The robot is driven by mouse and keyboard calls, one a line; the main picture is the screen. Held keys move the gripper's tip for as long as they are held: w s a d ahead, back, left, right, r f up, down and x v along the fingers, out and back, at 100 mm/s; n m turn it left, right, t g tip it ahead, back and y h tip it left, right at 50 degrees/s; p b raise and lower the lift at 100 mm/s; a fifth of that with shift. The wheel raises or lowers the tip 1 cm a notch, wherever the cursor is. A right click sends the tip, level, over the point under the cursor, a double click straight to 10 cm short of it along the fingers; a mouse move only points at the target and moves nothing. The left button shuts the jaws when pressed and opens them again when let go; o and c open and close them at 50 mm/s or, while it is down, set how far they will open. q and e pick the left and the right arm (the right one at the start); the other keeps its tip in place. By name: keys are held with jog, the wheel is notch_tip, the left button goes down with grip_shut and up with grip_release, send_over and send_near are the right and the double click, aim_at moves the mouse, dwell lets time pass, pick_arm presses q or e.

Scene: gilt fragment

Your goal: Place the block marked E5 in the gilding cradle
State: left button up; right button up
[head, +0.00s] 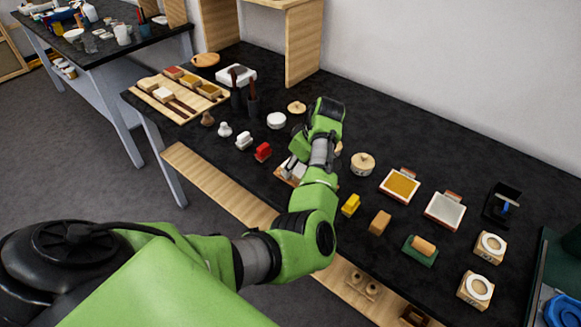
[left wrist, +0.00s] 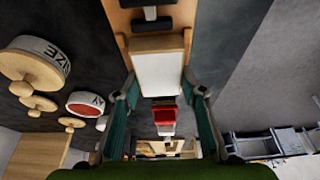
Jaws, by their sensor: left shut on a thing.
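My left gripper (left wrist: 160,85) has its two teal fingers on either side of a white-faced block (left wrist: 158,72) and is shut on it. No E5 mark can be read on this block. Beyond the block is a wooden holder with black pads (left wrist: 152,22), which looks like the gilding cradle. In the head view the holder (head: 281,173) shows at the table's front, partly hidden by my arm. The block is at the holder; I cannot tell whether it touches it. My right gripper is not in view.
A yellow block (head: 350,205), a tan block (head: 380,222) and a green stand (head: 420,252) are to the right. A lidded pot (head: 362,163) and shallow trays (head: 445,210) stand behind.

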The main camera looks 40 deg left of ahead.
pick_arm(q)
jog(key=shift+d+r, duration=0.1)
jog(key=shift+d, duration=0.05)
jog(key=shift+w+d, duration=0.1)
jog(key=shift+d, duration=0.1)
jog(key=o, duration=1.2)
jog(key=shift+a+f, duration=0.1)
jog(key=shift+f, duration=0.1)
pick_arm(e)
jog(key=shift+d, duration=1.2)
pick_arm(q)
jog(key=shift+r, duration=0.1)
